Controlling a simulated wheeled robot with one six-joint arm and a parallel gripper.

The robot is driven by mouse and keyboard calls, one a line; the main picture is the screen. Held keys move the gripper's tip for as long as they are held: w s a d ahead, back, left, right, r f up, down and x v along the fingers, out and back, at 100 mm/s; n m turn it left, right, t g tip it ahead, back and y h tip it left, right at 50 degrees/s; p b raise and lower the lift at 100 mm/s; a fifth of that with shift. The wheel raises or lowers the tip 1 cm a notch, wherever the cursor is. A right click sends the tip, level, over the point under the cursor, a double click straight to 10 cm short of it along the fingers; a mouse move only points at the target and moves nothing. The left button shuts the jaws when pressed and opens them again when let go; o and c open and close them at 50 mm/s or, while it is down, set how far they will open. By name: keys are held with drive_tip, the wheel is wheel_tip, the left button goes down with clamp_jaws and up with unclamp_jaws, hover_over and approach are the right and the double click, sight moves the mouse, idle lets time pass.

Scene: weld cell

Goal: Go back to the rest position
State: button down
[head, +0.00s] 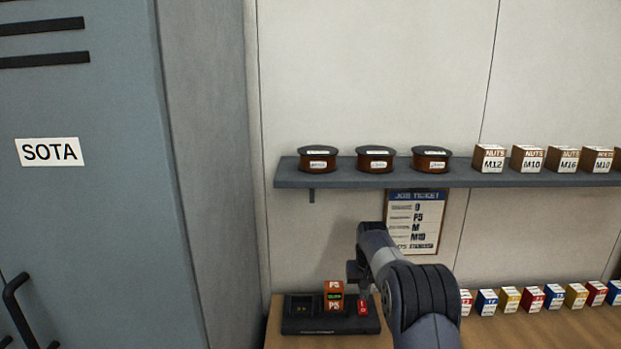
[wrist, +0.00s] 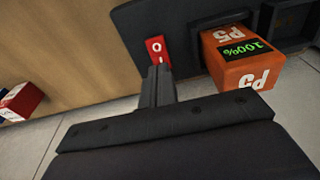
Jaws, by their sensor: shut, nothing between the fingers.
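My gripper (head: 362,289) is over the right part of a dark charger base (head: 330,327) on the wooden bench, close to a red rocker switch (head: 363,307). In the wrist view my gripper (wrist: 157,75) is shut and empty, its tips close to the red switch (wrist: 155,47) marked with a line and a circle. Whether they touch it I cannot tell. An orange block (head: 334,297) marked P5 sits in the charger left of my gripper; in the wrist view its green display reads 100% (wrist: 236,50).
A shelf (head: 400,181) above holds several dark reels (head: 375,159) and nut boxes (head: 527,158). A job ticket (head: 413,222) hangs behind my arm. Small coloured boxes (head: 507,299) line the bench at right. A grey SOTA locker (head: 95,200) stands at left.

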wheel_tip(320, 180, up, 6)
drive_tip(key=p, duration=0.3)
idle(0.3)
